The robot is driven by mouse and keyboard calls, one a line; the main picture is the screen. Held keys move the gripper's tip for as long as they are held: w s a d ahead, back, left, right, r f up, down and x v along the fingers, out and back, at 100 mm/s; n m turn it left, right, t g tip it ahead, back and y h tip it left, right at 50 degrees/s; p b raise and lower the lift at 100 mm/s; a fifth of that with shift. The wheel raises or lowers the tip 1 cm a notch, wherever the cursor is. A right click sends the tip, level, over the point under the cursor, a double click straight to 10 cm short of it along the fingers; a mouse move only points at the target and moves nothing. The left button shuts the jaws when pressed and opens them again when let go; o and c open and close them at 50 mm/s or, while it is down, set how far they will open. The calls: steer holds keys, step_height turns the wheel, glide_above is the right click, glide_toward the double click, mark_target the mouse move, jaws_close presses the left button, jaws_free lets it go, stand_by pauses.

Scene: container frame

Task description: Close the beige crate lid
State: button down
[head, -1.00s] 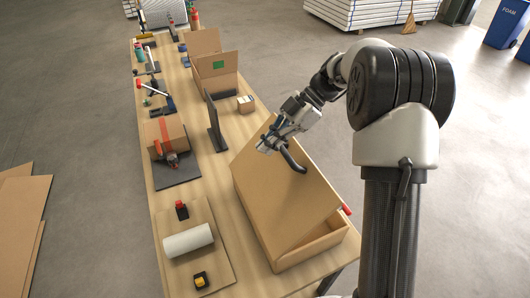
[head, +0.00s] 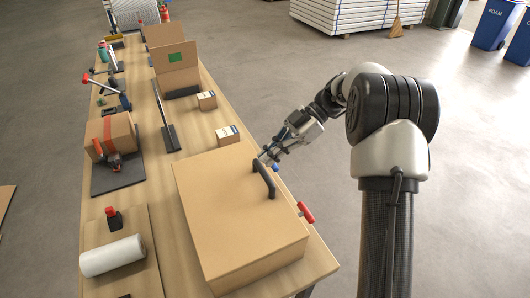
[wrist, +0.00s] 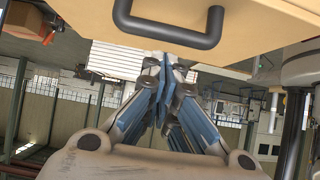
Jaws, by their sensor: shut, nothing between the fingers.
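The beige crate (head: 240,262) stands at the near right part of the workbench. Its lid (head: 215,205) lies flat over the crate top, with no gap that I can see from here. A dark bar handle (head: 264,179) sits on the lid near its right edge. My gripper (head: 264,160) is shut and empty at the far right edge of the lid, just behind the handle. In the wrist view my fingers (wrist: 163,112) are together, and the handle (wrist: 165,32) and lid (wrist: 235,25) show beyond them. I cannot tell whether a fingertip touches the lid.
A red-handled clamp (head: 306,212) is at the crate's right side. Small boxes (head: 227,135) stand behind the crate. A white roll (head: 112,256) and a brown box (head: 112,136) are on the left. Open floor lies right of the bench.

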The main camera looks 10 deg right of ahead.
steer(key=shift+w+d+f+b, duration=0.1)
steer(key=shift+d+f+b, duration=0.2)
steer(key=shift+f, duration=0.45)
steer(key=shift+w+d+f+b, duration=0.15)
steer(key=shift+f+b, duration=0.25)
steer(key=shift+f, duration=0.4)
steer(key=shift+d+f+b, duration=0.3)
steer(key=shift+f+b, duration=0.05)
steer(key=shift+f, duration=0.4)
